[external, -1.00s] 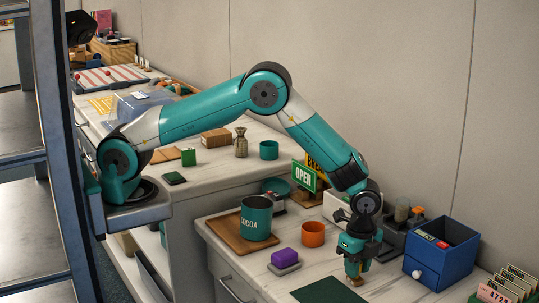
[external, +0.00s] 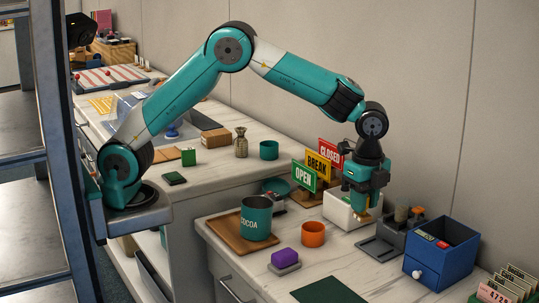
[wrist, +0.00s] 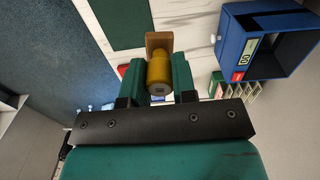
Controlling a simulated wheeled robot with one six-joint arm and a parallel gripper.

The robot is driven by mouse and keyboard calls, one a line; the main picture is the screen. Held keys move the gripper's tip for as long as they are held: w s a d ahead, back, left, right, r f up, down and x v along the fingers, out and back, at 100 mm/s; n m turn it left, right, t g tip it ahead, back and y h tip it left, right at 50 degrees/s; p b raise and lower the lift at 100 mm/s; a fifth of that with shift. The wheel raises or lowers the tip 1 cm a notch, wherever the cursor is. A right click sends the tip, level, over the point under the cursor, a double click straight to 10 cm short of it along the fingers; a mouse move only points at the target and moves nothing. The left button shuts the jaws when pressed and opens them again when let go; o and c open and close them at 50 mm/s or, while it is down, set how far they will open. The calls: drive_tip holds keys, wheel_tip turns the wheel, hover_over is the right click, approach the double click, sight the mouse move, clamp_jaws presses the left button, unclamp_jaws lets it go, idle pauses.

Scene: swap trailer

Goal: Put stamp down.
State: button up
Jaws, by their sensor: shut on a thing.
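The stamp (wrist: 158,68) has a round ochre-yellow handle and a brown wooden block at its far end. My gripper (wrist: 156,78) is shut on the handle, with one green finger on each side. In the external view my gripper (external: 365,197) is raised above the counter, in front of the white box and left of the grey stand. Only a small tan part of the stamp (external: 361,209) shows there below the fingers. The grey stand (external: 374,250) has an empty-looking flat front part and several upright pieces at its back.
A blue open box (external: 427,272) stands right of the stand. An orange cup (external: 313,234), a purple block on a grey base (external: 285,258) and a cocoa mug (external: 256,220) are to the left. A dark green mat (external: 328,291) lies in front. Signs (external: 318,166) stand behind.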

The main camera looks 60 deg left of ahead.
drive_tip(key=shift+r, duration=1.45)
drive_tip(key=shift+w+a, duration=0.15)
drive_tip(key=shift+a, duration=0.05)
drive_tip(key=w+a+r+n+p, duration=0.15)
drive_tip(key=w+a+n, duration=0.3)
drive_tip(key=a, duration=1.05)
drive_tip(key=w+a+r+n+p, duration=0.1)
drive_tip(key=w+a+r+n, duration=0.3)
drive_tip(key=a, duration=1.2)
drive_tip(key=s+a+r+n+p, duration=0.1)
drive_tip(key=s+a+n, duration=0.35)
drive_tip(key=a, duration=1.05)
drive_tip(key=s+a+r+n, duration=0.2)
drive_tip(key=s+a, duration=0.5)
drive_tip(key=a, duration=0.9)
wheel_tip(320, 180, down, 20)
drive_tip(key=shift+s+d+f+p, duration=0.1)
drive_tip(key=shift+d+f+p, duration=0.05)
drive_tip(key=shift+p, duration=0.8)
drive_tip(key=shift+f, duration=0.15)
